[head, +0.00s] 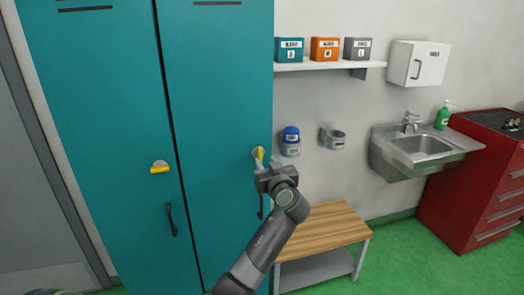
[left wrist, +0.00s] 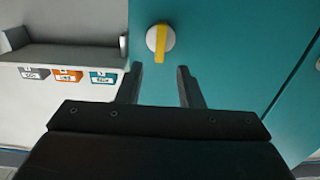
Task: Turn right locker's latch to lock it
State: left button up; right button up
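The right locker (head: 215,75) is a tall teal door, shut. Its latch (head: 258,154) is a yellow handle on a pale round base, near the door's right edge, standing roughly upright. The latch also shows in the left wrist view (left wrist: 160,44), just beyond the fingertips and centred between them. My left gripper (head: 265,171) is just below and in front of the latch; in the left wrist view its two fingers (left wrist: 159,68) are apart with nothing between them. I cannot tell whether they touch the handle. My right gripper is not in view.
The left locker (head: 95,100) has its yellow latch (head: 160,168) lying level. A black door handle (head: 171,219) sits below it. A wooden bench (head: 320,230) stands at the lockers' right. A wall shelf (head: 330,66), sink (head: 420,146) and red cabinet (head: 465,195) are further right.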

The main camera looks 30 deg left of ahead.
aim_at(261, 153)
pick_arm(q)
jog(key=shift+p+x, duration=0.65)
jog(key=shift+x, duration=2.2)
jog(key=shift+d, duration=0.1)
jog(key=shift+c, duration=0.4)
grip_shut()
